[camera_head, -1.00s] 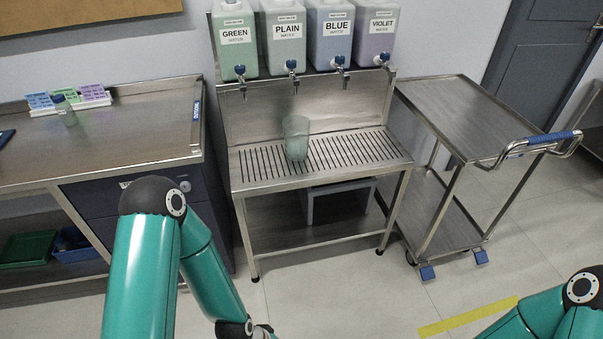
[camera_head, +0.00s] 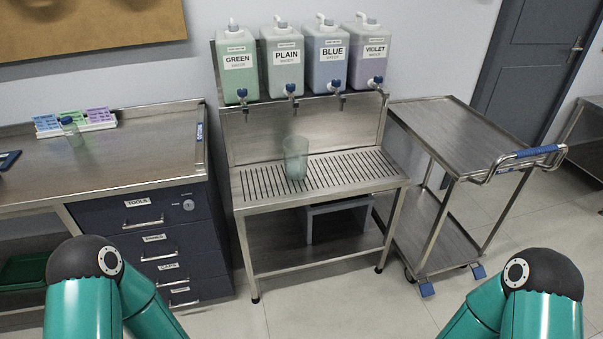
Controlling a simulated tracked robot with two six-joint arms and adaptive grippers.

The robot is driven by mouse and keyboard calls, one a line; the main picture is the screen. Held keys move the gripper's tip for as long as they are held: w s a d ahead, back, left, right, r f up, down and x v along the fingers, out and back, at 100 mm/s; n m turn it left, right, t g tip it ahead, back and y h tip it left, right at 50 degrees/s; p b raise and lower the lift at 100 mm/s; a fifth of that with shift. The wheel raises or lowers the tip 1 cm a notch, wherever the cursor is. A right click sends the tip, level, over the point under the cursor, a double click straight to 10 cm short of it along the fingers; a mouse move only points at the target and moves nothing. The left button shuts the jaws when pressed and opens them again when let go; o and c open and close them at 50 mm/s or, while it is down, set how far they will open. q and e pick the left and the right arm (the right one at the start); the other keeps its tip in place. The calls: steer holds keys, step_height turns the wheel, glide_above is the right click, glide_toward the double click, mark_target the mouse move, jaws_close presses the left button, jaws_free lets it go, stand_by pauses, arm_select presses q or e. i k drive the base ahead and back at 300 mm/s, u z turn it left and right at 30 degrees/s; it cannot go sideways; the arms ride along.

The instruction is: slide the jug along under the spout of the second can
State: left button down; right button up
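The jug (camera_head: 295,160) is a clear, greenish vessel standing upright on the slatted drip grate (camera_head: 345,174) of the steel stand. Above and behind it is a shelf with the water cans. The second can from the left is labelled PLAIN (camera_head: 283,65), and its blue-handled spout (camera_head: 291,92) points down. The jug stands roughly below this spout in the picture; I cannot tell whether it is exactly under it. My two teal arms show at the bottom left and bottom right. Neither gripper is in view, and nothing of mine touches the jug.
The GREEN (camera_head: 238,64), BLUE (camera_head: 331,60) and VIOLET (camera_head: 372,56) cans flank the PLAIN can. A steel trolley (camera_head: 460,138) stands right of the stand. A workbench (camera_head: 130,148) with drawers stands at the left. The grate around the jug is clear.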

mark_target(295, 148)
steer(key=u, duration=0.05)
steer(key=i, duration=1)
steer(key=z, duration=0.05)
